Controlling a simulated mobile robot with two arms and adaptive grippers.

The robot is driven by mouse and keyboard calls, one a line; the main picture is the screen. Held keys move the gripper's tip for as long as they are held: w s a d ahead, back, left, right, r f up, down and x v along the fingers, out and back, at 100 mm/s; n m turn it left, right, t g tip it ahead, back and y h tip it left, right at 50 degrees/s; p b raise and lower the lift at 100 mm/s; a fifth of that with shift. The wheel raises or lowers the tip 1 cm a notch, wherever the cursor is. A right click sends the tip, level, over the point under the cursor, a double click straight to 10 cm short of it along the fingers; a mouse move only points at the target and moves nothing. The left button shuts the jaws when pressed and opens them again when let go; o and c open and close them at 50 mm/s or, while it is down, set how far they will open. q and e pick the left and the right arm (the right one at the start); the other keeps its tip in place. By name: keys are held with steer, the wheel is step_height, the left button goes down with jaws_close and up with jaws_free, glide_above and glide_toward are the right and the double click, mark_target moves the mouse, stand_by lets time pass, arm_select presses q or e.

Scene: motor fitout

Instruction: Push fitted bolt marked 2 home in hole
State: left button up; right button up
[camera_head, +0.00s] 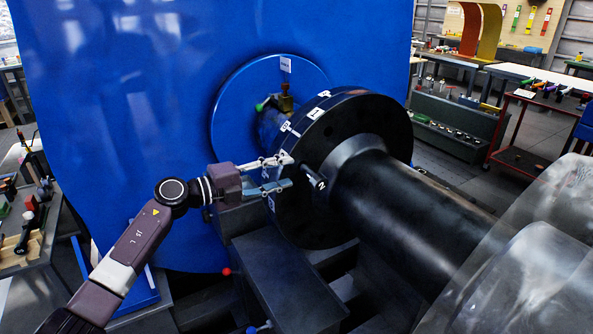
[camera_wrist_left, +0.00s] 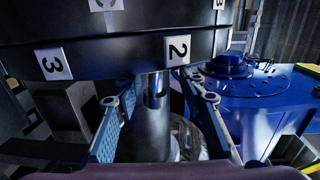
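The bolt marked 2 (camera_head: 315,179) sticks out of the near face of the black flange (camera_head: 352,112), with its numbered end toward me. My left gripper (camera_head: 288,172) is just left of it, beside the flange rim, with its fingers apart. In the left wrist view the gripper's two fingers (camera_wrist_left: 167,112) stand wide on either side of a shiny bolt stub (camera_wrist_left: 157,88) below the rim label 2 (camera_wrist_left: 177,50). Neither finger visibly touches it. How deep the bolt sits inside its hole is hidden. My right gripper is not in view.
A thick black shaft (camera_head: 420,205) runs from the flange to the lower right. A large blue housing (camera_head: 130,100) stands behind. A grey block (camera_head: 285,275) lies below the gripper. A clear curved cover (camera_head: 530,260) is at lower right. Tool benches stand on both sides.

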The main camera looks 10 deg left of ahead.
arm_select(q)
steer(key=v, duration=0.6)
steer(key=shift+s+a+r, duration=0.2)
steer(key=shift+s+a, duration=0.05)
steer(key=shift+a, duration=0.1)
steer(key=shift+c, duration=0.4)
